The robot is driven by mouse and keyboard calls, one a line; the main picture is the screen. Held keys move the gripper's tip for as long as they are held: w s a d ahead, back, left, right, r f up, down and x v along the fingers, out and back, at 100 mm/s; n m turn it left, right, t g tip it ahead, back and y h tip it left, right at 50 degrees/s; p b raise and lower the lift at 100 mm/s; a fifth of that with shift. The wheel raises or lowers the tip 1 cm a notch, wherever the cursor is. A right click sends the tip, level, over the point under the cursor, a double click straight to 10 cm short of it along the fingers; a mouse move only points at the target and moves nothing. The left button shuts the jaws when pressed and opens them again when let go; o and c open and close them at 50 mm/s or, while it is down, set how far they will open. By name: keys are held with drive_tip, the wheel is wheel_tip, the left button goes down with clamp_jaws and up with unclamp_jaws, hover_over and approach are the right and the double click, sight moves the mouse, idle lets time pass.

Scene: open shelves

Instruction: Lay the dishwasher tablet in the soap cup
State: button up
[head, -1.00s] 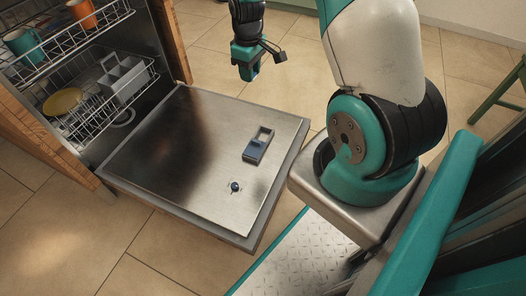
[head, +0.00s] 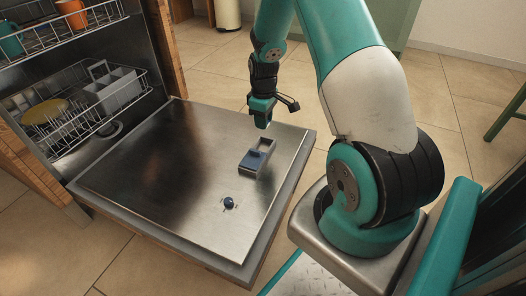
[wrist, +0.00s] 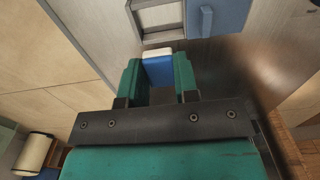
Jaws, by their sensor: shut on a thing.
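The soap cup (head: 265,144) is a small rectangular recess in the dispenser on the open dishwasher door's inner face. Its blue sliding lid (head: 254,160) sits beside the open recess. In the wrist view the cup (wrist: 158,14) is at the top and the lid (wrist: 216,16) is to its right. My gripper (head: 262,121) is above the door, just beyond the cup in the head view. In the wrist view its fingers are shut on the blue and white dishwasher tablet (wrist: 158,70). The tablet appears above the door, apart from the cup.
The door (head: 150,165) lies open and flat, with a round dark blue cap (head: 229,203) nearer its front. Racks on the left hold an orange mug (head: 71,12), a yellow plate (head: 45,111) and a grey cutlery basket (head: 112,92). Tiled floor surrounds the door.

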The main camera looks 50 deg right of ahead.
sight(263, 149)
wheel_tip(263, 149, down, 10)
drive_tip(key=b, duration=0.4)
drive_tip(key=shift+r, duration=0.2)
drive_tip(key=shift+f+b, duration=0.3)
drive_tip(key=o, duration=0.6)
drive_tip(key=shift+r, duration=0.1)
